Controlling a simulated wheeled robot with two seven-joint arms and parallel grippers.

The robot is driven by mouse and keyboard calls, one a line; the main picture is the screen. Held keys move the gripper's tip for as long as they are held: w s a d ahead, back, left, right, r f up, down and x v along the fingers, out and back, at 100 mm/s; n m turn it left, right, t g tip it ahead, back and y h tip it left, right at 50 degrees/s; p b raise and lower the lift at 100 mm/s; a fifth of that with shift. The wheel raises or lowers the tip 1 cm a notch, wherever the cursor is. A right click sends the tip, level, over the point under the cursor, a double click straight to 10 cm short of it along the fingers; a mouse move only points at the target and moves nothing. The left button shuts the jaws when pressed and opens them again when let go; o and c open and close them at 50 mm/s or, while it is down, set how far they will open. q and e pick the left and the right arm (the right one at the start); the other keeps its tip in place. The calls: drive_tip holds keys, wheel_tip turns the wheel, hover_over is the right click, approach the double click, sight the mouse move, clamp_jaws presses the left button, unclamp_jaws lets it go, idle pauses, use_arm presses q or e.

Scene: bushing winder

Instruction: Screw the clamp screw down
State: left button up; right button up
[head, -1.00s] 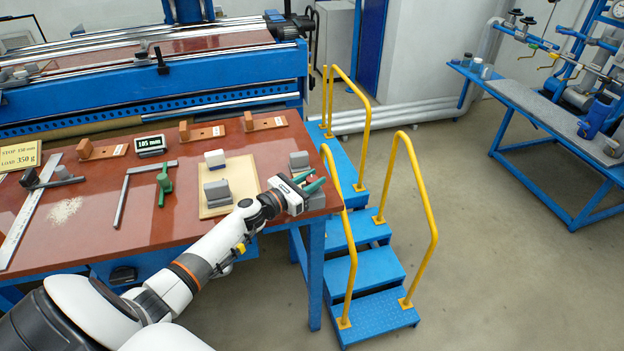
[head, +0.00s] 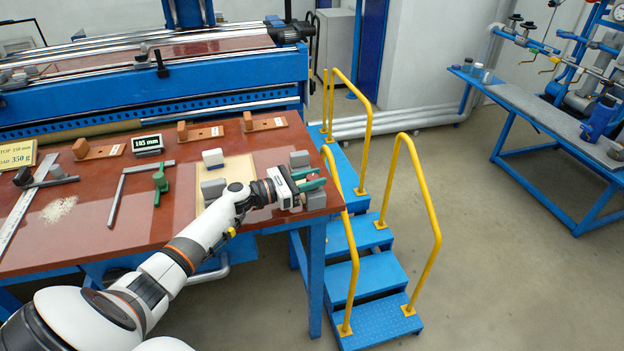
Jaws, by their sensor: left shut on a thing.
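My left gripper (head: 308,180) reaches in over the right end of the red-brown table, its green fingers pointing right. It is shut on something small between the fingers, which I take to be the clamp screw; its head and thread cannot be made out. A grey block (head: 299,158) stands just behind the fingers and another grey block (head: 316,199) shows just in front of them, near the table's right edge. Whether these belong to the clamp I cannot tell. My right gripper is not in view.
The red-brown table (head: 100,222) carries a light board (head: 240,168) with a white-topped block (head: 213,158), a green-handled tool (head: 160,182) and a small display (head: 147,145). Blue steps (head: 366,275) with yellow rails (head: 419,190) stand close to the table's right edge.

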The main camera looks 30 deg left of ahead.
use_arm(q)
drive_tip(key=o, duration=0.9)
drive_tip(key=shift+o, duration=0.2)
drive_tip(key=b+v, duration=0.3)
drive_tip(key=v, duration=0.8)
drive_tip(key=shift+f, duration=0.15)
drive_tip(key=shift+s+a, duration=0.3)
drive_tip(key=shift+s, duration=0.2)
